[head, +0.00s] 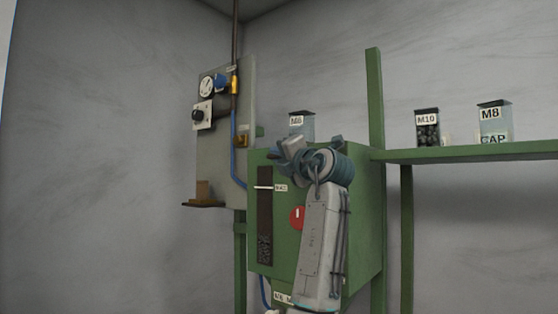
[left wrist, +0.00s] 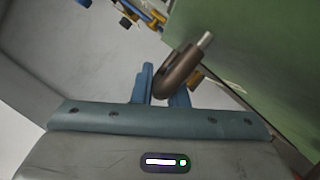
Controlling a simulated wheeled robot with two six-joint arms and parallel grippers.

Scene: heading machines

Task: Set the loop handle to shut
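The loop handle (left wrist: 178,72) is a brown elongated loop on a pale metal pin, beside a green panel in the left wrist view. It is tilted, its free end low and to the left. My left gripper (left wrist: 163,88) has its two blue fingers close together on either side of that free end, shut on it; the loop hides part of the right finger. In the head view my left gripper (head: 308,143) is at the upper front of the green hopper box (head: 365,225), and the handle cannot be made out there. My right gripper is not in view.
A grey wall panel (head: 213,150) with a gauge, a black knob and a small ledge stands left of the box. A green shelf (head: 470,153) with labelled jars (head: 427,130) runs to the right. A red round part (head: 297,217) sits on the box front beside my arm.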

